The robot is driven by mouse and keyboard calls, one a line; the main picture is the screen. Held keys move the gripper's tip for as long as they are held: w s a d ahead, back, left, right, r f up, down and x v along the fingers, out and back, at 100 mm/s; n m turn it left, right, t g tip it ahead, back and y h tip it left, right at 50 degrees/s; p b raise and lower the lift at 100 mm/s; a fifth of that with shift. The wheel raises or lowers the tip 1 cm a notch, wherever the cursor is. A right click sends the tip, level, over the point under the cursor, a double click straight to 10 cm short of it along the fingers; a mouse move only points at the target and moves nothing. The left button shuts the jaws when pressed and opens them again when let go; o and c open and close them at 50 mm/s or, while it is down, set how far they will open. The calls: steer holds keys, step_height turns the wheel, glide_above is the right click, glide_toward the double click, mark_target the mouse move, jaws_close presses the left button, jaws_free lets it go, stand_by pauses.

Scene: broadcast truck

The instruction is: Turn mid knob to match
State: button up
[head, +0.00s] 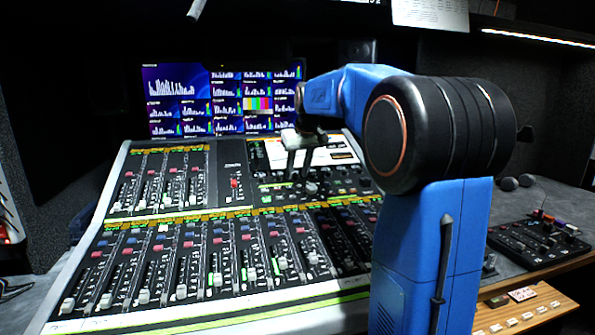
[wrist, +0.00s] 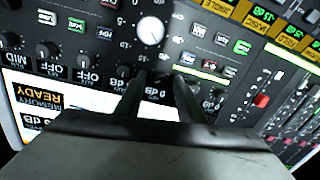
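In the wrist view the console panel appears upside down. A small dark knob (wrist: 11,40) sits at the left edge by a label reading MID. More dark knobs stand in the same row, by labels reading OFF and dB. A larger white-faced knob (wrist: 150,30) is at the top middle. My gripper (wrist: 160,82) has its two dark fingers apart with nothing between them, over the panel and to the right of the MID knob. In the head view my gripper (head: 298,170) points down over the console's upper section; the knobs there are too small to tell apart.
A white display (wrist: 40,100) reading MEMORY READY lies beside the knob row. Lit buttons and faders, one with a red cap (wrist: 261,101), are at the right. The mixing console (head: 119,180) fills the desk; a monitor (head: 225,100) stands behind. A small control box (head: 535,240) is at right.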

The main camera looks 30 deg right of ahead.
jaws_close()
steer(key=shift+m, duration=0.3)
steer(key=m, duration=0.5)
steer(key=shift+s, duration=0.1)
steer(key=m, duration=0.6)
steer(key=shift+t, duration=0.4)
steer(key=shift+m, duration=0.3)
jaws_free()
